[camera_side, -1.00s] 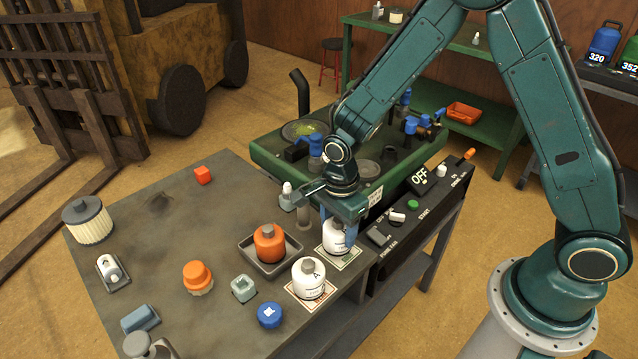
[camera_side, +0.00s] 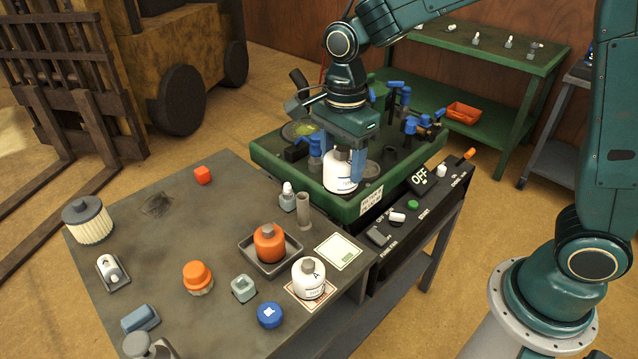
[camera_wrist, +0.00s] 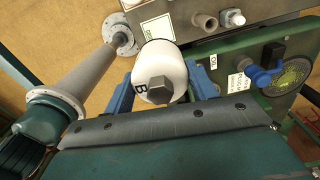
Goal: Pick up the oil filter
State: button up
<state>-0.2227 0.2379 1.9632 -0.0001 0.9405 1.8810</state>
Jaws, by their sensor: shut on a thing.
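A white canister with a grey hex top, which looks like an oil filter, is in my gripper (camera_side: 342,160) in the side view. The white canister (camera_side: 340,180) hangs upright above the front of the green machine deck. In the wrist view it (camera_wrist: 161,66) shows a letter B and sits between the blue fingers of my gripper (camera_wrist: 162,92). My gripper is shut on it. A similar white canister marked A (camera_side: 308,280) stands on a card on the grey table. An orange canister with a grey hex top (camera_side: 268,243) stands in a dark tray (camera_side: 283,268).
A bare card (camera_side: 339,252) lies at the table's right edge. A grey post (camera_side: 304,212) and a small white-tipped part (camera_side: 288,196) stand near it. The green machine (camera_side: 272,160) carries blue handles, with a control panel (camera_side: 410,215) in front. The table's back left is mostly clear.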

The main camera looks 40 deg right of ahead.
jog(key=shift+r, duration=0.65)
jog(key=w+d+f+m, duration=0.2)
jog(key=w+d, duration=0.1)
jog(key=d, duration=0.4)
jog(key=w+d+f+m, duration=0.2)
jog(key=w+d+f, duration=0.1)
jog(key=d, duration=0.4)
jog(key=w+d+f+m, duration=0.2)
jog(key=w+d, duration=0.1)
jog(key=d, duration=0.4)
jog(key=shift+w+f, duration=0.25)
jog(key=shift+f, duration=0.1)
jog(key=shift+f, duration=0.15)
jog(key=shift+f, duration=2.5)
jog(key=shift+f, duration=0.6)
jog(key=shift+f, duration=0.35)
